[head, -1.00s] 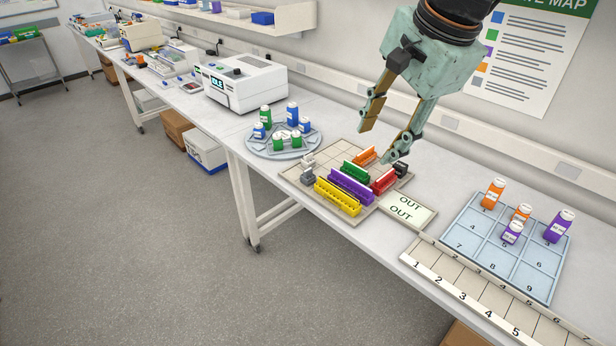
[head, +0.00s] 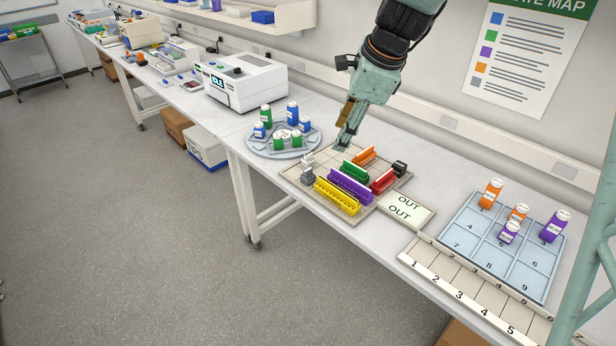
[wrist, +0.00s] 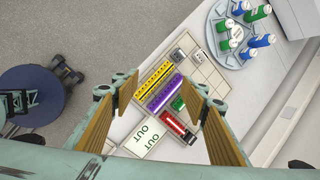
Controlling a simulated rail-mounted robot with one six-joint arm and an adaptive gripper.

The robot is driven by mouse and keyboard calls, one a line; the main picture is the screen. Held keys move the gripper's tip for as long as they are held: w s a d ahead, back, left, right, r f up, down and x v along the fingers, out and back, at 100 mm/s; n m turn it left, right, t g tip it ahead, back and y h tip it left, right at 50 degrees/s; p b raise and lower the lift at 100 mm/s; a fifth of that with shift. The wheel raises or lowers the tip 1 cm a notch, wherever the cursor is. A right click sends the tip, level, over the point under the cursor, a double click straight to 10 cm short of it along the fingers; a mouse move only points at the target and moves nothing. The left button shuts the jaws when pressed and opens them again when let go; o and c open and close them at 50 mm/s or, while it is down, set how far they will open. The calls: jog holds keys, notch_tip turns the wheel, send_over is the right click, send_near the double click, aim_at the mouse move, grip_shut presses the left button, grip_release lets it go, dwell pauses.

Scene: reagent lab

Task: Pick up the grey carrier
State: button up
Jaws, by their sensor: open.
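The small grey carrier (head: 308,177) stands near the left corner of the beige tiled board (head: 372,208), beside a small white piece (head: 307,160). In the wrist view the grey carrier (wrist: 178,56) sits past the end of the yellow carrier, clear of my fingers. My gripper (head: 345,128) is above the back of the board, to the right of and higher than the grey carrier. In the wrist view my gripper (wrist: 162,90) has its two fingers wide apart with nothing held between them.
Yellow (head: 336,196), purple (head: 350,186), green (head: 354,172), orange (head: 364,155) and red (head: 384,181) carriers stand close together on the board. A round tray (head: 257,148) with bottles is behind left. An OUT card (head: 408,222) and a blue numbered tray (head: 475,258) lie right.

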jog(key=w+a+f+m+p, duration=0.1)
jog(key=w+a+f+m, duration=0.1)
jog(key=w+f+m, duration=0.2)
jog(key=w+a+f+m+p, duration=0.1)
jog(key=w+a+f+m, duration=0.2)
jog(key=w+f, duration=0.6)
jog(key=shift+a+f+m, duration=0.3)
jog(key=shift+f+m, duration=0.2)
jog(key=shift+f, duration=0.25)
jog(key=shift+f, duration=0.1)
send_over(309, 170)
jog(key=s+d, duration=0.1)
jog(key=d, duration=0.1)
jog(key=f, duration=0.3)
jog(key=f+b, duration=0.1)
jog(key=f, duration=0.2)
jog(key=shift+s+a+f, duration=0.15)
jog(key=shift+s+f, duration=0.05)
jog(key=shift+f, duration=0.15)
jog(key=shift+w+a+f, duration=0.15)
jog(key=shift+a+f, duration=0.05)
jog(key=shift+f, duration=0.3)
jog(key=shift+f, duration=0.1)
jog(key=shift+a+b+x, duration=0.2)
jog(key=shift+b+x, duration=0.25)
jog(key=shift+x, duration=2.05)
jog(key=c, duration=0.9)
